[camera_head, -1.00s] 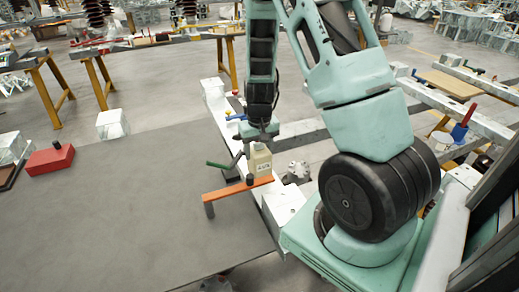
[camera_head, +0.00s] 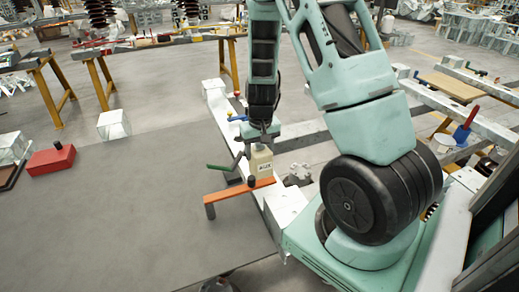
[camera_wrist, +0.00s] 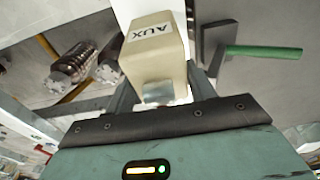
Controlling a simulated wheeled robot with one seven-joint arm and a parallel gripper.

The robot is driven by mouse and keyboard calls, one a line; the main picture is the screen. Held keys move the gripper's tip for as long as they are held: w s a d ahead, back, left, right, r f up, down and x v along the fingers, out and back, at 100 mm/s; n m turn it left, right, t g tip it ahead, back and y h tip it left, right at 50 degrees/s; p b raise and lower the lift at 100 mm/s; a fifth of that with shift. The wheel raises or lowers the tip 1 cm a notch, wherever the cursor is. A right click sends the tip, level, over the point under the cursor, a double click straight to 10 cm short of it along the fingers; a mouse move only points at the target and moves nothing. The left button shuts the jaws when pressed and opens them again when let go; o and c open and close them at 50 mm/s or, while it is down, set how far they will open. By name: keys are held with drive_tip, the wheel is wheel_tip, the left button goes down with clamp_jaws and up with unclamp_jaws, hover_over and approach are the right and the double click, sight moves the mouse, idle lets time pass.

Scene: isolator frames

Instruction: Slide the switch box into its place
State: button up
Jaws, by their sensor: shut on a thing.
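The switch box is a cream block (camera_head: 261,161) with a dark-lettered label. In the wrist view the box (camera_wrist: 152,50) shows the label AUX and a light metallic patch at its near lower end. My gripper (camera_head: 262,136) is shut on it from above, with a dark finger on each side in the wrist view. The box is over or beside the white beam (camera_head: 229,122), just behind the right end of an orange bar (camera_head: 240,189). I cannot tell whether its underside touches anything. Its place is not clearly visible.
A green handle (camera_head: 222,168) sticks out left of the box; it also shows in the wrist view (camera_wrist: 262,51). A ribbed metal part (camera_wrist: 75,62) lies left of the box there. The grey tabletop (camera_head: 130,220) is mostly clear.

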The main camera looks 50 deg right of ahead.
sight(265, 166)
drive_tip(key=shift+g+y, duration=0.3)
drive_tip(key=shift+g, duration=0.2)
drive_tip(key=s, duration=0.1)
drive_tip(key=s+a+f, duration=0.1)
drive_tip(key=s, duration=0.1)
drive_tip(key=s+a+f, duration=0.1)
drive_tip(key=shift+s+a+f, duration=0.25)
drive_tip(key=shift+s+a+f+b, duration=0.1)
drive_tip(key=shift+s+a+b, duration=0.05)
drive_tip(key=shift+s+b, duration=0.25)
drive_tip(key=shift+s, duration=0.1)
drive_tip(key=shift+s+a, duration=0.2)
drive_tip(key=shift+s, duration=0.3)
drive_tip(key=shift+r, duration=0.2)
drive_tip(key=shift+s, duration=0.1)
drive_tip(key=shift+s+a+r+b, duration=0.1)
drive_tip(key=shift+s+a+b, duration=0.2)
drive_tip(key=shift+s, duration=0.3)
drive_tip(key=shift+s+a+r+b, duration=0.15)
drive_tip(key=shift+s+a, duration=0.1)
drive_tip(key=shift+s, duration=0.35)
drive_tip(key=shift+f, duration=0.1)
